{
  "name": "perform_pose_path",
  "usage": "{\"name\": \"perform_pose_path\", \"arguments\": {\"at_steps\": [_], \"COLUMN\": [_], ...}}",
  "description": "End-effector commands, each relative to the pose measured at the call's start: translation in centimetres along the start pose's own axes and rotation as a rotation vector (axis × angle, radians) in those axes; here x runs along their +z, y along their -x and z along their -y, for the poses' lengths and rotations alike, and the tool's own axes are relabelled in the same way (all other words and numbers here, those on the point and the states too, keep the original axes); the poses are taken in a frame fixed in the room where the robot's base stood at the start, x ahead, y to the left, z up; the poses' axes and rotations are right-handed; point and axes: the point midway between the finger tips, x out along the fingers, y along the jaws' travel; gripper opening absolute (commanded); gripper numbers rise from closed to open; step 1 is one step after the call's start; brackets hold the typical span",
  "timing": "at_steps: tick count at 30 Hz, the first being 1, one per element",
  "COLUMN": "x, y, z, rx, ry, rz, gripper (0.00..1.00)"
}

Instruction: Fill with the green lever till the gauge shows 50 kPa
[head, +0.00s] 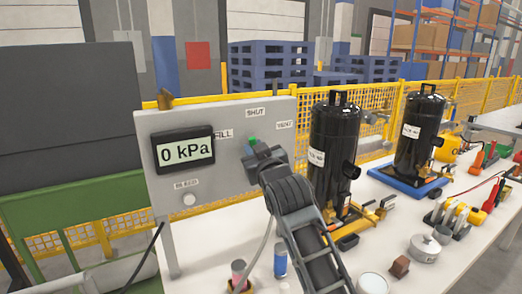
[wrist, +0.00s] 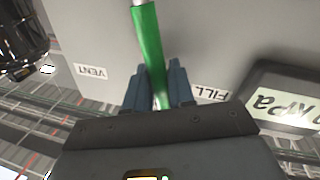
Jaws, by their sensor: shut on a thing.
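The gauge (head: 185,151) on the grey panel reads 0 kPa in the head view. It shows partly, upside down, at the right edge of the wrist view (wrist: 285,102). The green lever (wrist: 150,48) runs between my blue fingers in the wrist view. Only a small green piece of it (head: 252,140) shows in the head view, below the SHUT label (head: 255,112). My gripper (wrist: 157,85) is shut on the lever. In the head view my gripper (head: 262,156) is in front of the panel and hides most of the lever. The FILL label (head: 222,134) is left of it.
The grey panel (head: 160,225) stands on the white table (head: 205,262). A round button (head: 189,200) is below the gauge. Two black tanks, one near (head: 333,150) and one farther (head: 417,135), stand to the right. A blue cup (head: 280,262) and a pot (head: 424,248) are near my arm.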

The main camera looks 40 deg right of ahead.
Motion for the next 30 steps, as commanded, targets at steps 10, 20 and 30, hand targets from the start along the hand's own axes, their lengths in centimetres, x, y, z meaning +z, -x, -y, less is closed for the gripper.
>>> {"name": "perform_pose_path", "arguments": {"at_steps": [10,20,30], "x": [0.6,1.3,1.7], "y": [0.6,0.9,1.0], "z": [2.9,4.5,5.1], "rx": [-0.002,-0.002,-0.001], "ry": [0.3,0.505,0.587], "rz": [-0.058,-0.099,-0.116], "gripper": [0.0,0.0,0.0]}}
